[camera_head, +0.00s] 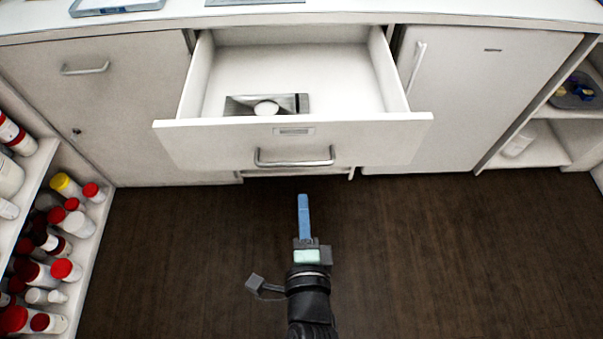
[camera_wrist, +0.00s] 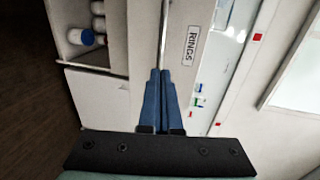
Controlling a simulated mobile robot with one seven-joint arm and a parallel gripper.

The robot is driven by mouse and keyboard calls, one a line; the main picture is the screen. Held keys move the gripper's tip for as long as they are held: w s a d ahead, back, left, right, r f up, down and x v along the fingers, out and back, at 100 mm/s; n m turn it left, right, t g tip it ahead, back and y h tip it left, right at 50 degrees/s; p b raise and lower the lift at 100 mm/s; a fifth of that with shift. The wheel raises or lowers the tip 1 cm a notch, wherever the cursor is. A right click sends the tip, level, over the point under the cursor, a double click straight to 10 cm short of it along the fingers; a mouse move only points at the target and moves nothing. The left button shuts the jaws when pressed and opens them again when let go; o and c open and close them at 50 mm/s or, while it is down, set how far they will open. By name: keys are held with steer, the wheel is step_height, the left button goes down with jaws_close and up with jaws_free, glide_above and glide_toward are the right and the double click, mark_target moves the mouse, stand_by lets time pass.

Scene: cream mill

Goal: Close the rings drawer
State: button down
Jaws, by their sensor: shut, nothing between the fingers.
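The rings drawer (camera_head: 370,146) is white and stands pulled out from under the counter. Its front has a metal bar handle (camera_head: 294,162) and a small label plate. In the wrist view the label reads "RINGS" (camera_wrist: 190,46), beside the handle (camera_wrist: 164,30). Inside the drawer is a dark, shiny rectangular item (camera_head: 240,105) with a round white piece on it. My gripper (camera_head: 303,197) has blue fingers pressed together and empty. It is in front of the drawer, pointing at its front. In the wrist view the fingertips (camera_wrist: 161,71) line up with the handle; I cannot tell whether they touch.
A closed cabinet door (camera_head: 110,110) is left of the drawer and a white door (camera_head: 480,95) is right of it. Shelves of red-capped bottles (camera_head: 75,222) stand at the left. Open shelves (camera_head: 548,145) are at the far right. The dark floor (camera_head: 450,260) is clear.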

steer(key=x, duration=0.8)
steer(key=shift+w, duration=0.1)
